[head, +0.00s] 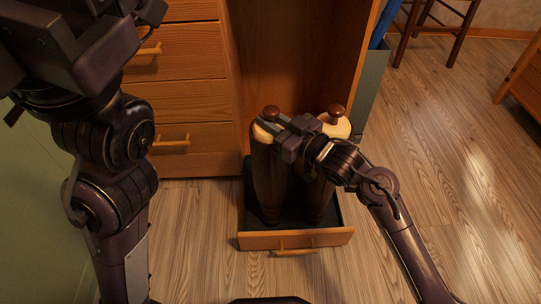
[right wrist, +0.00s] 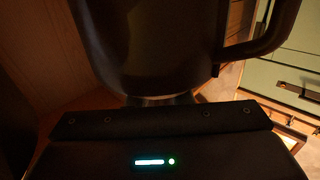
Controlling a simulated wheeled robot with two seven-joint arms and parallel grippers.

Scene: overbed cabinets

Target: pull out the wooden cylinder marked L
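Two tall dark boots, a left one (head: 268,185) and a right one (head: 317,200), stand upright in the open drawer (head: 247,215). A pale wooden cylinder top with a dark brown knob shows in each: the left cylinder (head: 262,130) and the right cylinder (head: 340,127). I cannot read any letter on either. My right gripper (head: 277,130) is at the left cylinder's top, just below its knob. Its fingertips are partly hidden, and I cannot tell whether it grips. In the right wrist view a dark rounded shape (right wrist: 150,45) fills the upper middle. My left gripper (head: 150,12) is partly cut off at the top left.
A wooden drawer stack (head: 185,85) stands left of the open compartment, with bar handles. The drawer front (head: 325,238) has a handle (head: 295,252). A grey-green bin (head: 370,85) stands behind right. A stool (head: 435,25) is farther back. The wooden floor at right is mostly clear.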

